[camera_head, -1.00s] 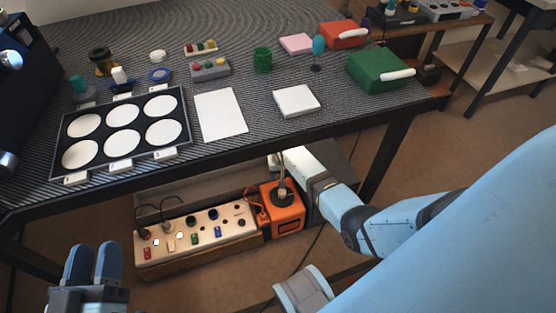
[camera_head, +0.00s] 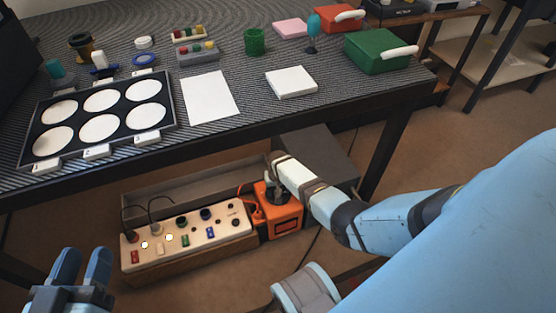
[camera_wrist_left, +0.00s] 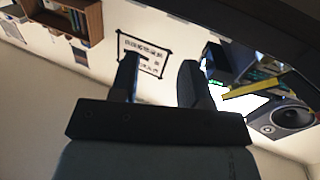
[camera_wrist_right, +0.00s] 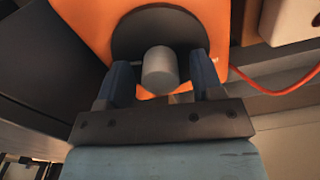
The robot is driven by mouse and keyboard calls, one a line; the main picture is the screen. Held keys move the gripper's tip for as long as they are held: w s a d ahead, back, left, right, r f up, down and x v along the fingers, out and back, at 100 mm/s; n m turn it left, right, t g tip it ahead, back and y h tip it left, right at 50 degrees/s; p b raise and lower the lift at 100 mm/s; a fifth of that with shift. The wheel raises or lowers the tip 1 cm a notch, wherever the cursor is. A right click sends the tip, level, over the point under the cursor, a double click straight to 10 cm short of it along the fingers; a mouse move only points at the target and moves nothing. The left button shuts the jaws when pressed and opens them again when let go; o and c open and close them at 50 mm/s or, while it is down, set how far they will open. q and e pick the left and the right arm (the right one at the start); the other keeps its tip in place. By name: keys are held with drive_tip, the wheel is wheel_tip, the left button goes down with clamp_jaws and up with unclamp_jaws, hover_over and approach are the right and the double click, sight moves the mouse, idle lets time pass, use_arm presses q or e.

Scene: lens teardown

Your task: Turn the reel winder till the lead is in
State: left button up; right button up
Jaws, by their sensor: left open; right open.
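The orange reel winder (camera_head: 284,222) stands on the floor under the table, with a dark disc on top. In the right wrist view its dark disc (camera_wrist_right: 190,28) bears a grey knob (camera_wrist_right: 158,68). My right gripper (camera_wrist_right: 160,78) is open, with one finger on each side of the knob; I cannot tell whether they touch it. In the head view my right arm partly hides the disc. The orange lead (camera_head: 246,196) runs at the winder's left side and shows in the right wrist view (camera_wrist_right: 282,90). My left gripper (camera_head: 82,262) is open and empty at the lower left.
The table edge (camera_head: 230,128) runs above; a lens tray, white pads and green case (camera_head: 375,55) lie on the table.

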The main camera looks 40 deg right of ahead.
drive_tip(key=shift+c, duration=0.4)
drive_tip(key=c, duration=0.8)
drive_tip(key=shift+c, duration=0.2)
drive_tip(key=shift+m, duration=0.3)
